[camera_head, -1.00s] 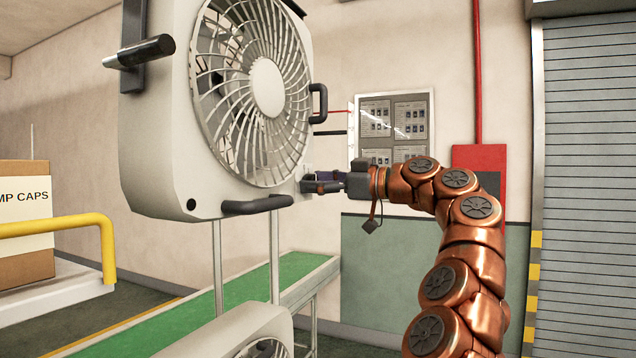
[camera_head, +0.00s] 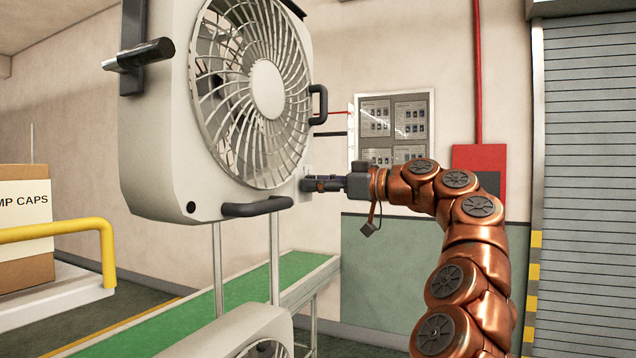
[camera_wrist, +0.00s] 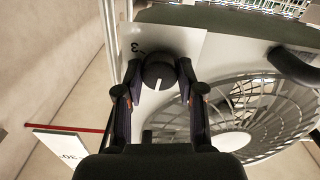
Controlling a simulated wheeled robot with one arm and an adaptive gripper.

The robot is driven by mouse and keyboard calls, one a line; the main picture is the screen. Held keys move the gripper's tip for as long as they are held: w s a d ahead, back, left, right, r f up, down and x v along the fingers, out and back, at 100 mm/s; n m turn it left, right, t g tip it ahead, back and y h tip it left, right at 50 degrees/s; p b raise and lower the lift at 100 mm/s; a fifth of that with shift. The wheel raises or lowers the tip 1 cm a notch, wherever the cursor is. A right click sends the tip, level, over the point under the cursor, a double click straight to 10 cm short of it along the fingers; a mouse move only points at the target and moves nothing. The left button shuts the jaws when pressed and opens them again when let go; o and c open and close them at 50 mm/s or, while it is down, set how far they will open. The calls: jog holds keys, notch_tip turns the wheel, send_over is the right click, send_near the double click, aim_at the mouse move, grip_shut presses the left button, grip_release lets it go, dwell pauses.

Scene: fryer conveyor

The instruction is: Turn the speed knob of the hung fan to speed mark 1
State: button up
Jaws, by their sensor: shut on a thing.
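The hung fan (camera_head: 160,165) has a pale grey housing and a round grille, and it fills the upper left of the head view. In the wrist view its speed knob (camera_wrist: 158,70) is a dark round cap with a white pointer line on the side toward my gripper. A printed 3 (camera_wrist: 136,48) shows just beyond the knob to the upper left; other marks are hidden or unreadable. My gripper (camera_head: 311,184) reaches the fan's right side face from the right. In the wrist view its two fingers (camera_wrist: 159,78) are shut on the knob, one on each side.
Black handles (camera_head: 319,104) stick out of the fan near my gripper, one along its lower front edge (camera_head: 257,207). A second fan (camera_head: 235,335) sits below. A green conveyor (camera_head: 240,290) runs behind. A grey wall panel (camera_head: 393,125) and red box (camera_head: 480,165) are behind my arm.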

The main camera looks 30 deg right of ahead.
jog(key=shift+m+p, duration=1.25)
jog(key=shift+m, duration=1.95)
jog(key=o, duration=1.1)
jog(key=shift+o, duration=0.2)
jog(key=shift+s+d, duration=0.1)
jog(key=v, duration=1.1)
jog(key=shift+s+d, duration=0.25)
jog(key=shift+s, duration=0.05)
